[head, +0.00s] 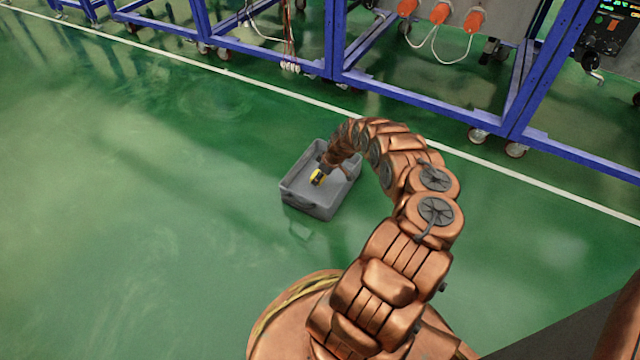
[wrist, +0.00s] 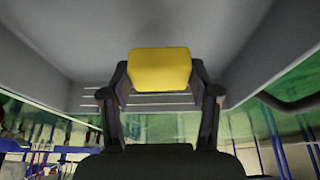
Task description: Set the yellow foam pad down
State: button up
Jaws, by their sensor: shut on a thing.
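The yellow foam pad (wrist: 160,70) is held between the two dark fingers of my gripper (wrist: 160,85) in the wrist view. In the wrist view the grey bin's inside (wrist: 60,40) lies behind the pad. I cannot tell whether the pad touches the bin's floor.
The green floor (head: 130,200) around the bin is clear to the left. Blue wheeled frames (head: 430,90) stand along the back, behind a white floor line (head: 270,91). Orange-capped fittings (head: 439,14) sit on one frame. The bin's walls rise around my gripper.

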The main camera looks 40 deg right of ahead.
jog(key=shift+f+b, duration=0.7)
jog(key=shift+f, duration=0.9)
jog(key=shift+f, duration=0.15)
jog(key=o, duration=1)
